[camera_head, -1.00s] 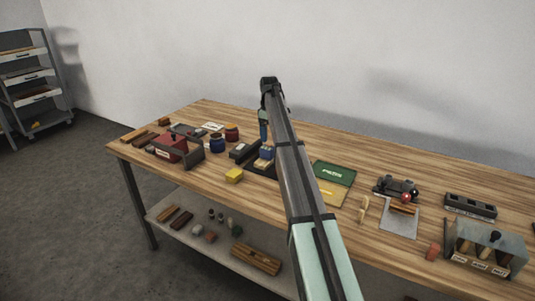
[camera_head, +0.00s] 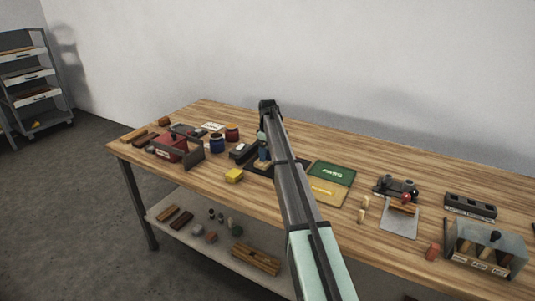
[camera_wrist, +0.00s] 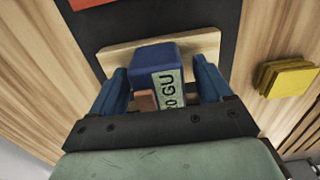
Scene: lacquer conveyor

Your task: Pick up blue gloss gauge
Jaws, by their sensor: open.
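The blue gloss gauge (camera_wrist: 157,56) is a dark blue block with a pale label on its side, in the middle of the wrist view. It sits on a light wooden base (camera_wrist: 208,45) on a dark mat. My gripper (camera_wrist: 160,76) is open, with one blue finger on each side of the gauge. A gap shows beside at least the right finger; contact on the left is unclear. In the head view my gripper (camera_head: 264,153) is down at the dark mat, and my arm hides most of the gauge.
A red box (camera_head: 172,149), a blue jar (camera_head: 217,144) and a red jar (camera_head: 232,132) stand left. Green (camera_head: 331,173) and yellow (camera_head: 328,192) panels lie right.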

